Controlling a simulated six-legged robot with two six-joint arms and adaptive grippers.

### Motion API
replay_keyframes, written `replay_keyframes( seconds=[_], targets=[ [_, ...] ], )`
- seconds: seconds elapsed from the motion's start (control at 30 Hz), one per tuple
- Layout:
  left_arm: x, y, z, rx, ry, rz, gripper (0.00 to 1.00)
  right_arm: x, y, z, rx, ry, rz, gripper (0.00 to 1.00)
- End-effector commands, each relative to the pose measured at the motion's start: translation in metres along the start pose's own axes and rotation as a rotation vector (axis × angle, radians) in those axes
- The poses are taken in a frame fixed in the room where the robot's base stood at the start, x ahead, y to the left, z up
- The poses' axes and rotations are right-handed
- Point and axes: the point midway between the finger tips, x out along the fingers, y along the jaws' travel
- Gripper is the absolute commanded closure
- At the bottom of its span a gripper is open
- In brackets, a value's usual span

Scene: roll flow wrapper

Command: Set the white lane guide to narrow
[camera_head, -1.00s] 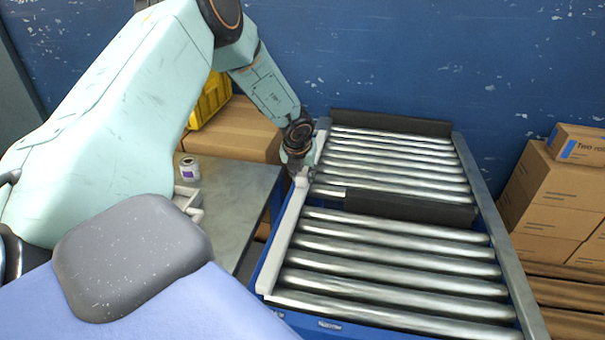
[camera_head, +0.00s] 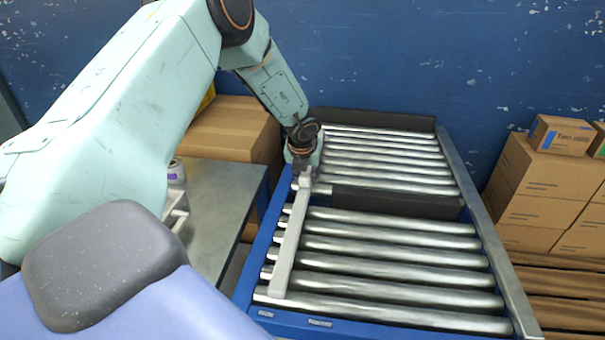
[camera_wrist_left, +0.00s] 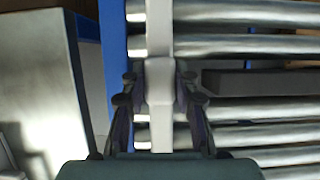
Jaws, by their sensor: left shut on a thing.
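The white lane guide (camera_head: 289,240) is a long bar lying lengthwise over the left part of the roller conveyor (camera_head: 493,262). Roller ends and the blue frame show to its left. In the left wrist view the guide (camera_wrist_left: 159,40) runs vertically, with a white block (camera_wrist_left: 160,82) at its middle. My left gripper (camera_wrist_left: 160,98) is shut on that block, one finger on each side. In the head view the gripper (camera_head: 305,172) is at the guide's middle, and the wrist hides part of it. My right gripper is in no view.
A dark crossbar (camera_head: 398,202) spans the rollers just right of the gripper. A grey rail (camera_head: 487,225) edges the conveyor on the right. Cardboard boxes (camera_head: 545,175) stand beyond it. A grey table (camera_head: 215,205) stands left of the conveyor, close to my arm.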

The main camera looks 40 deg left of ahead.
Motion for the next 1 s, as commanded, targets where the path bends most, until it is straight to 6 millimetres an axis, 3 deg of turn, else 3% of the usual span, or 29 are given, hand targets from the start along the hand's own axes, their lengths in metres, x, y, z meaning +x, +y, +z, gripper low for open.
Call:
replay_keyframes(
  seconds=[0.3, 0.67, 1.0],
  targets=[
    [0.000, 0.000, 0.001, -0.001, -0.001, 0.000, 0.47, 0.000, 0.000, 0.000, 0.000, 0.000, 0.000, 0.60],
    [-0.004, 0.000, 0.001, -0.001, -0.001, -0.001, 0.47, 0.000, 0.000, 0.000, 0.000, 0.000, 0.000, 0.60],
    [-0.058, 0.000, 0.001, -0.002, -0.003, -0.004, 0.47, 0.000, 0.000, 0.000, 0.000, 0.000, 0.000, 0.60]
  ],
)
